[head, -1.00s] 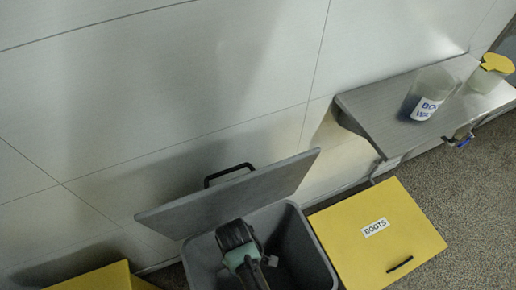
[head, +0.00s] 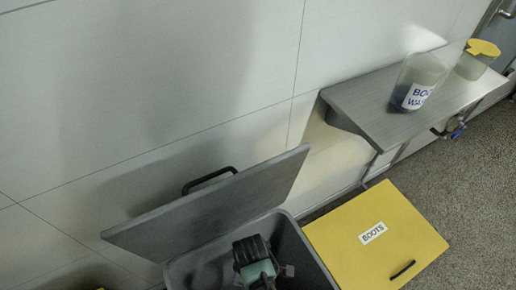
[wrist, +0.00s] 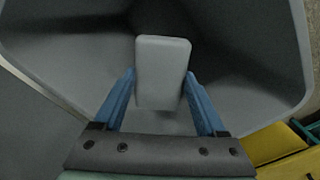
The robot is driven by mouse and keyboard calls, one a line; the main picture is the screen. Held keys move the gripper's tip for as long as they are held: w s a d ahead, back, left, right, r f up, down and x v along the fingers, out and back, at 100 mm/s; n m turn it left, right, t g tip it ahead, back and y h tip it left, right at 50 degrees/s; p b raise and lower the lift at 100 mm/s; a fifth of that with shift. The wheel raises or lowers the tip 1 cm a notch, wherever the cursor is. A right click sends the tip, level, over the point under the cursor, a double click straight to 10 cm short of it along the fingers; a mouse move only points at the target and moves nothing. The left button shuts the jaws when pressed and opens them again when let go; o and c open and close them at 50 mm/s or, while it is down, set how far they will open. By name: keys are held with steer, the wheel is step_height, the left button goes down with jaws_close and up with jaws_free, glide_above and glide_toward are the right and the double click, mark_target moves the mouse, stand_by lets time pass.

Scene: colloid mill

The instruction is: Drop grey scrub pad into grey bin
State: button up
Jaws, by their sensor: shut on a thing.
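The grey bin (head: 301,250) stands open at the bottom of the head view, and its grey lid (head: 215,208) is tipped up towards the wall. My gripper (wrist: 160,72) points down into the bin; its arm end also shows over the opening in the head view. In the wrist view its two blue fingers are shut on the grey scrub pad (wrist: 163,68), a pale block with rounded corners. The bin's dark inner walls (wrist: 236,50) surround the pad in that view. The pad is hidden in the head view.
A yellow box marked BOOTS (head: 375,240) stands close to the bin's right side. A steel shelf (head: 375,110) on the wall holds a labelled clear container (head: 418,82) and a yellow-topped container (head: 474,64). The speckled floor (head: 470,180) is clear at right.

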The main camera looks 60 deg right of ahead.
steer(key=shift+f, duration=0.1)
steer(key=o, duration=1.3)
steer(key=shift+c, duration=0.2)
step_height(320, 180, up, 13)
steer(key=p, duration=0.3)
